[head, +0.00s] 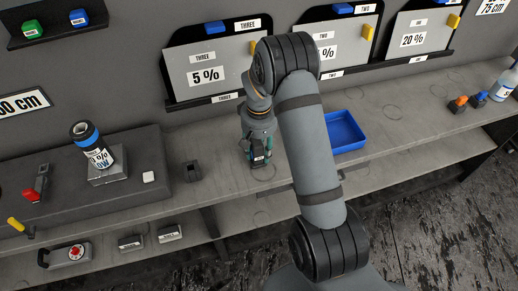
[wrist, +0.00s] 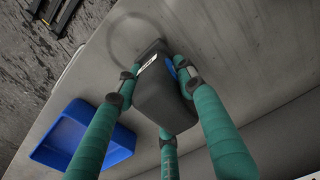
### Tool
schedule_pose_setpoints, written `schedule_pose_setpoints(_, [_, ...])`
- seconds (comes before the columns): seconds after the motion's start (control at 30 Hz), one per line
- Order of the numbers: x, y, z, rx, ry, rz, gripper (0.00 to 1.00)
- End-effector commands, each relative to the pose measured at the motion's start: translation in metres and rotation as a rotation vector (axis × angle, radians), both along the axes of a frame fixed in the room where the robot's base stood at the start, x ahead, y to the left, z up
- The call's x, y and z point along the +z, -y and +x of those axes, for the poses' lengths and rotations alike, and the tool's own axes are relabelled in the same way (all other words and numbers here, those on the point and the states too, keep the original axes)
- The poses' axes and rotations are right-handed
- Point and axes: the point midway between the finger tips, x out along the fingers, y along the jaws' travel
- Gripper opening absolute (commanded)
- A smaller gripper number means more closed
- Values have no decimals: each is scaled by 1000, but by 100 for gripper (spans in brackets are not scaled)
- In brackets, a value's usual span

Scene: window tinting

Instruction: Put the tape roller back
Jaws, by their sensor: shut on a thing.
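My gripper (head: 257,143), with teal fingers, is low over the grey bench in the middle of the head view. It is shut on a dark block-like thing with a white label (head: 260,157), which I take to be the tape roller. In the wrist view, the gripper (wrist: 155,82) has its fingers around the tape roller (wrist: 160,100). A white label and a blue part show at its far end. The roller is close to the bench top; I cannot tell whether it touches. A faint ring mark (wrist: 139,37) lies on the bench beside it.
A blue tray (head: 346,131) is right of my arm. A small dark holder (head: 192,171) is to the left, near a raised grey block (head: 130,195) bearing a blue-topped roll (head: 93,147). Film panels (head: 211,75) stand behind.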

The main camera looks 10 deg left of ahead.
Motion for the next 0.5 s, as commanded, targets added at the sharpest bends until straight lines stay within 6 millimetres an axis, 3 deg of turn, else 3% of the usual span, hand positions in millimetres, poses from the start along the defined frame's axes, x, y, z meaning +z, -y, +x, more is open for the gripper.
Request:
schedule_pose_setpoints(0.23, [-5, 0, 0, 0, 0, 0, 6])
schedule_pose_setpoints(0.27, [-4, 0, 0, 0, -1, -1, 39])
schedule_pose_setpoints(0.5, [-3, 0, 0, 0, -1, -1, 53])
